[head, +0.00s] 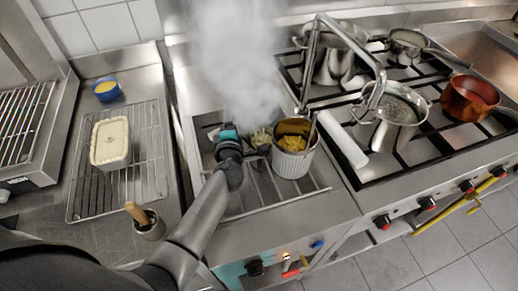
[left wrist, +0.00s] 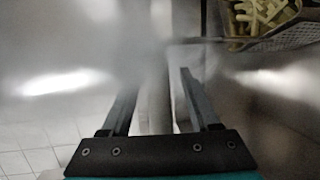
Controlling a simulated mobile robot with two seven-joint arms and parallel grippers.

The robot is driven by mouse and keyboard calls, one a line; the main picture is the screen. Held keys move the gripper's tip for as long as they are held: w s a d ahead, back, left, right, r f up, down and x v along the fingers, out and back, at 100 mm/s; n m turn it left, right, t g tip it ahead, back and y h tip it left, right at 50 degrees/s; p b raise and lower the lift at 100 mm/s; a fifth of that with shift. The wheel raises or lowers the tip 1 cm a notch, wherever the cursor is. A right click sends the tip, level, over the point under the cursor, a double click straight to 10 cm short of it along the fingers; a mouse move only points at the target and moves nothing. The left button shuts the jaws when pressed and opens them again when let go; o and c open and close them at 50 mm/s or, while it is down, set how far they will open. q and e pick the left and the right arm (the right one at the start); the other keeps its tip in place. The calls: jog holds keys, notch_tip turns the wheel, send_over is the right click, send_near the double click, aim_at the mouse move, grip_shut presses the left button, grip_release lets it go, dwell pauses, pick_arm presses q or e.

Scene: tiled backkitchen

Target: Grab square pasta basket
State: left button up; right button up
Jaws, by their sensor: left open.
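A mesh basket with short pale pasta (left wrist: 285,42) shows at the top right of the left wrist view; its mesh side looks angular. A thin rod runs left from it to a grey upright bar (left wrist: 160,70), blurred by steam, that looks like its handle. My left gripper (left wrist: 158,82) is open, with the bar showing between its fingers; I cannot tell if they touch it. In the head view my left gripper (head: 228,134) is over the cooker's left part, and the pasta (head: 260,137) shows just right of it, partly hidden by the gripper and steam. My right gripper is not in view.
A round ribbed pot with yellow pasta (head: 293,163) stands close to the right of my gripper. Steam (head: 240,60) rises behind it. A gas stove with pots (head: 397,108) is at right.

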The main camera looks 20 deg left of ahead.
pick_arm(q)
grip_shut()
dwell(0.5)
jog(key=shift+r, duration=0.15)
dwell(0.8)
